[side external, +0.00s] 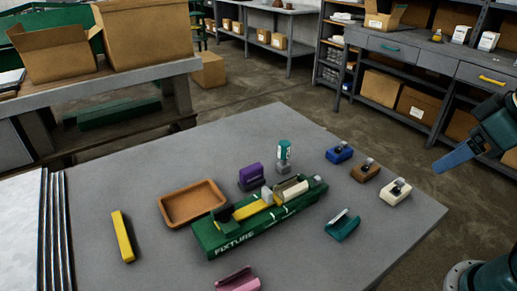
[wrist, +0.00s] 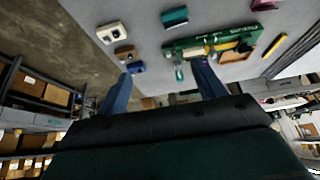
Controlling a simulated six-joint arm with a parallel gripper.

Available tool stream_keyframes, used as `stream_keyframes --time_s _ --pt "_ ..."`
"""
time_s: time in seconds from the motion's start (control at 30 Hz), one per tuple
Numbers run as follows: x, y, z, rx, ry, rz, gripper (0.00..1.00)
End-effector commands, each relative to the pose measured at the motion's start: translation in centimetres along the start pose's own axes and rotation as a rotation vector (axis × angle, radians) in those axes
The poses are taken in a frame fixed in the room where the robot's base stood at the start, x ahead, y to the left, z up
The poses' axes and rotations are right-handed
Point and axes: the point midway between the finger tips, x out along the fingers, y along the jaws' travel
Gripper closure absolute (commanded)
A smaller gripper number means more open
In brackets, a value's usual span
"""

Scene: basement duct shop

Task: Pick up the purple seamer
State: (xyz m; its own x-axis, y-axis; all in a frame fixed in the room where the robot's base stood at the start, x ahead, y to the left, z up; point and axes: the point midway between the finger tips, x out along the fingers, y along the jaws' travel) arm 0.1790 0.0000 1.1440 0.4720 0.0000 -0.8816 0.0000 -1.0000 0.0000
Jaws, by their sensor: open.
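The purple seamer (side external: 251,177) is a small blocky tool standing on the grey table (side external: 120,182), just behind the green fixture (side external: 215,241) in the side view. The orange-brown tray (side external: 192,205) is to its left, and a teal-and-white bottle (side external: 284,151) is to its right. I cannot make the seamer out in the wrist view, where a finger covers part of that area. My gripper (wrist: 165,78) has its two blue fingers spread wide with nothing between them. In the side view only a blue finger (side external: 458,155) shows clearly, raised beyond the table's right side, well apart from the seamer.
Blue (side external: 340,152), brown (side external: 365,170) and cream (side external: 396,192) tools line the table's right. A teal tool (side external: 342,225) and pink tool (side external: 238,281) lie in front. A yellow bar (side external: 123,237) lies left. The fixture holds a yellow-and-cream piece. The table's far side is clear.

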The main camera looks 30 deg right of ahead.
Motion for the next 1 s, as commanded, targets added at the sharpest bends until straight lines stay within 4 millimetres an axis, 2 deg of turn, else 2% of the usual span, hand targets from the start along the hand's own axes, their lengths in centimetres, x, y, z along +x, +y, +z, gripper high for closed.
stream_keyframes --time_s 0.37,0.57,0.77,1.0 --pt "0.0 0.0 -0.1 0.002 0.0 0.0 0.38" --pt "-0.1 -0.2 -1.2 0.041 -0.013 -0.007 0.38" --pt "-0.1 -0.9 -4.3 0.148 -0.048 -0.022 0.38" --pt "0.6 -2.1 -9.4 0.331 -0.108 -0.035 0.38"
